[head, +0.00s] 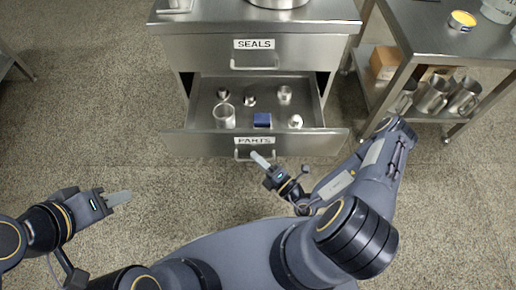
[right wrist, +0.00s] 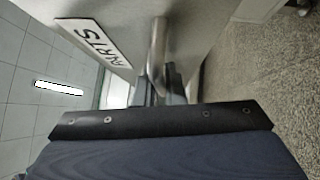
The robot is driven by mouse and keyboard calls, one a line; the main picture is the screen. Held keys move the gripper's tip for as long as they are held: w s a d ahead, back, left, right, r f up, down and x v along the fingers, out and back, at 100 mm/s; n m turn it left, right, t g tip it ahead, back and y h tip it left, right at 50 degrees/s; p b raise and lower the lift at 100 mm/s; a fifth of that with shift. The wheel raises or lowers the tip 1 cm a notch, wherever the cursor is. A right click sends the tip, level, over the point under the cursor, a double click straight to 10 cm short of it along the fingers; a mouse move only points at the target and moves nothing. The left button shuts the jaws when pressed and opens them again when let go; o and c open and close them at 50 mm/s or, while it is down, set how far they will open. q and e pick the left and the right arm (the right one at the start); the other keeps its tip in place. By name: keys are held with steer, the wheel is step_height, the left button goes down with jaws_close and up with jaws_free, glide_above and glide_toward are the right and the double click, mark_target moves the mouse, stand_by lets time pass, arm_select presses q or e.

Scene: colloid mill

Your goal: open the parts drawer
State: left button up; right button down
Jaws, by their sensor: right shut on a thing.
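The parts drawer (head: 180,143) is the lower drawer of a steel cabinet and stands pulled out, with its inside showing. Its PARTS label (head: 255,141) is on the front, above a bar handle (head: 240,154). My right gripper (head: 258,160) is at this handle, shut on it. In the right wrist view the handle (right wrist: 157,50) runs down between the fingers (right wrist: 158,88), beside the label (right wrist: 95,42). My left gripper (head: 120,198) is far left of the drawer over bare floor, touching nothing; its finger gap is not clear.
In the drawer lie a metal cup (head: 224,115), a blue box (head: 262,120) and several small metal parts. The SEALS drawer (head: 252,60) above is shut. A steel table (head: 440,45) with a lower shelf stands at the right. The floor in front is clear.

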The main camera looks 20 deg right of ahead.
arm_select(q)
steer(key=shift+s+a+r, duration=0.1)
steer(key=shift+s, duration=0.25)
arm_select(e)
steer(key=shift+s+a, duration=0.2)
steer(key=shift+s, duration=0.55)
steer(key=c, duration=1.8)
jaws_free()
arm_select(q)
steer(key=shift+r+p, duration=0.6)
steer(key=shift+p, duration=0.05)
arm_select(e)
steer(key=v, duration=0.7)
steer(key=shift+s+d, duration=0.25)
steer(key=shift+s, duration=0.1)
